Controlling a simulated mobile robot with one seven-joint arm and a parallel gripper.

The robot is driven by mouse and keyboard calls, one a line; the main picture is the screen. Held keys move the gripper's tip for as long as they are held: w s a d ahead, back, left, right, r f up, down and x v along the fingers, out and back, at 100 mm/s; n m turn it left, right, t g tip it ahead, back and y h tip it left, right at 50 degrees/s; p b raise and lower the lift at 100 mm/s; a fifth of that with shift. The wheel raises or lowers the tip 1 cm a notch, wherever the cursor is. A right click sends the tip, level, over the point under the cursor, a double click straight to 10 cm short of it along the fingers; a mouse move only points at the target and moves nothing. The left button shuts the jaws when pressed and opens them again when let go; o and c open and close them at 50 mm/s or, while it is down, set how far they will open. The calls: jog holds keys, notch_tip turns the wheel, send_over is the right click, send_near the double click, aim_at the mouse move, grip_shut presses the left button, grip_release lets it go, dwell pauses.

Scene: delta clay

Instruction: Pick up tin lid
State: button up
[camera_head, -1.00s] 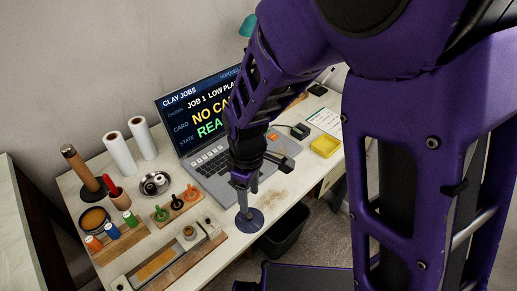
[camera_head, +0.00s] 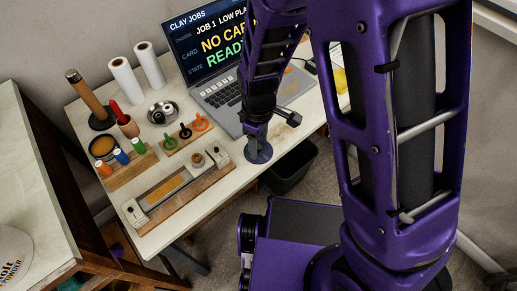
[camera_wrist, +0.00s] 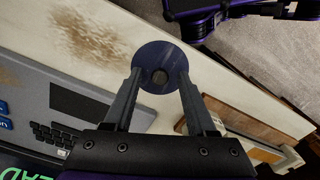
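In the wrist view the lid (camera_wrist: 157,53) is face-on. My gripper (camera_head: 256,143) points down over it. I cannot tell the height of the fingertips above the lid.
A laptop (camera_head: 222,97) stands close behind the lid. A wooden board with a metal bar (camera_head: 168,207) lies to its left. An open tin (camera_head: 103,148), tool stands and paper rolls (camera_head: 125,76) stand farther left. A dark bin (camera_head: 290,165) is below the table edge.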

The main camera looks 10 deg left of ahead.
grip_shut()
